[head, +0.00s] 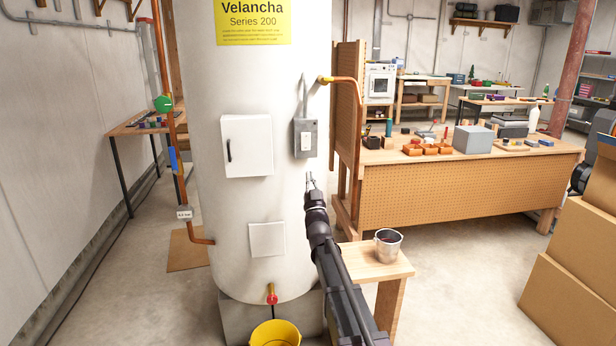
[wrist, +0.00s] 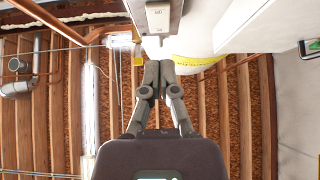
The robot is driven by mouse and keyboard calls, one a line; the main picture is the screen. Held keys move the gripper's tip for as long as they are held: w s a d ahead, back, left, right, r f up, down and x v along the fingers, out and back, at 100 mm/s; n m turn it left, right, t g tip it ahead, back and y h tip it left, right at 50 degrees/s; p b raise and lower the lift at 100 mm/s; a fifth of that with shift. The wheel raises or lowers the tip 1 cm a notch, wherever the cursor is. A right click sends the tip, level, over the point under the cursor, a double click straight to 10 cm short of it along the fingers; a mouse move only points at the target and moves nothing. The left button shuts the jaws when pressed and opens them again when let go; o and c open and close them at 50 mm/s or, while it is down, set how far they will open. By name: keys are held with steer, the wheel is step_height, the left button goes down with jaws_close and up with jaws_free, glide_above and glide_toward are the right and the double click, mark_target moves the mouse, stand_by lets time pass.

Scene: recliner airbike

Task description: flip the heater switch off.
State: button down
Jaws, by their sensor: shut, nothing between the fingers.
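The heater is a tall white tank (head: 208,200) with a yellow Velancha label (head: 253,20) near its top. The heater switch (head: 305,141) is a white toggle on a grey box (head: 304,127) on the tank's right front. My gripper (head: 310,181) is shut and empty, pointing up, a little below the box. In the wrist view, the shut fingertips (wrist: 155,63) are near the bottom end of the grey box, with a gap between them. The white switch plate (wrist: 158,15) shows at the top edge. I cannot tell the toggle's position.
A white panel with a black handle (head: 247,146) is left of the switch box. A copper pipe (head: 345,80) runs at the right. A small wooden stand (head: 365,266) holds a metal bucket (head: 388,246). A yellow bucket (head: 276,333) stands below the red-handled tap (head: 271,294).

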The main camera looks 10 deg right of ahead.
steer(key=shift+w+f+b+v, duration=0.15)
steer(key=shift+b+v, duration=0.3)
steer(key=shift+v, duration=0.3)
steer(key=shift+w+f+b+v, duration=0.1)
steer(key=shift+b+v, duration=0.35)
steer(key=shift+v, duration=0.3)
